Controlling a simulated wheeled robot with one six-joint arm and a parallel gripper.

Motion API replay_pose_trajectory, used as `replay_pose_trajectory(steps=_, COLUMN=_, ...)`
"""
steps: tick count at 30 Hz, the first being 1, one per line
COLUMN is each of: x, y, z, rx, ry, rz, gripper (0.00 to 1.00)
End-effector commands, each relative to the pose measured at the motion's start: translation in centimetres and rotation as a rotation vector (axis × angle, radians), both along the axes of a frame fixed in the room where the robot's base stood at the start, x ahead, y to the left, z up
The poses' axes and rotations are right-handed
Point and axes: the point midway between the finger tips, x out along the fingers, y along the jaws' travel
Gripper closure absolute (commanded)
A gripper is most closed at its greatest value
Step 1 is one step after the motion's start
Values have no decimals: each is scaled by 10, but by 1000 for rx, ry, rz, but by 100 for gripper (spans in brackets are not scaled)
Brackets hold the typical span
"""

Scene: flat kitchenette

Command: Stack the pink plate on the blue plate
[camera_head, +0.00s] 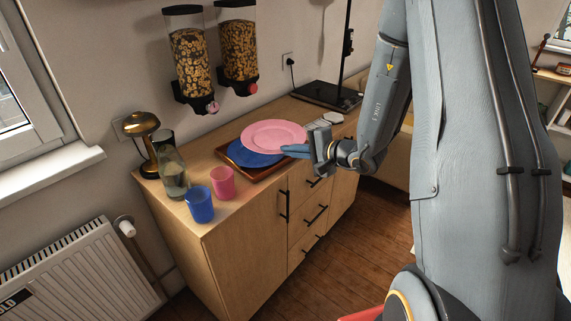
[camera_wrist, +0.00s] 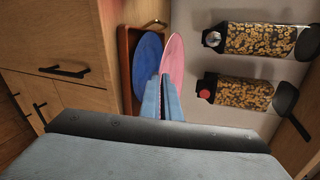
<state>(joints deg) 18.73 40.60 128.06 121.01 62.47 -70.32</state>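The pink plate (camera_head: 273,134) is held roughly level above the blue plate (camera_head: 243,155), covering part of it in the head view. The blue plate lies on a brown wooden tray (camera_head: 262,174) on the cabinet top. My gripper (camera_head: 287,150) is shut on the near rim of the pink plate. In the wrist view the fingertips (camera_wrist: 163,80) pinch the edge of the pink plate (camera_wrist: 174,58). The blue plate (camera_wrist: 147,56) shows beside it there, with a gap between the two plates.
A pink cup (camera_head: 222,184), a blue cup (camera_head: 199,205), a glass bottle (camera_head: 173,173) and a brass lamp (camera_head: 141,125) stand left of the tray. Two cereal dispensers (camera_head: 238,52) hang on the wall behind. A dark stand base (camera_head: 325,96) is at the back right.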

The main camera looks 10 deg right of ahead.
Motion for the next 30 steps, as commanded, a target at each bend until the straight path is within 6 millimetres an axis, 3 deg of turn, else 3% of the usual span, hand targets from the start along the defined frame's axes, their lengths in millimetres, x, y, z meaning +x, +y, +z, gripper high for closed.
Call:
replay_pose_trajectory(steps=6, x=0, y=-1, z=-25, rx=1, ry=-2, rz=-1, gripper=100)
replay_pose_trajectory(steps=13, x=1, y=0, z=-37, rx=0, ry=-2, rz=0, gripper=100)
replay_pose_trajectory(steps=21, x=1, y=0, z=-64, rx=0, ry=-2, rz=0, gripper=100)
replay_pose_trajectory(steps=30, x=1, y=0, z=-69, rx=0, ry=-4, rz=0, gripper=100)
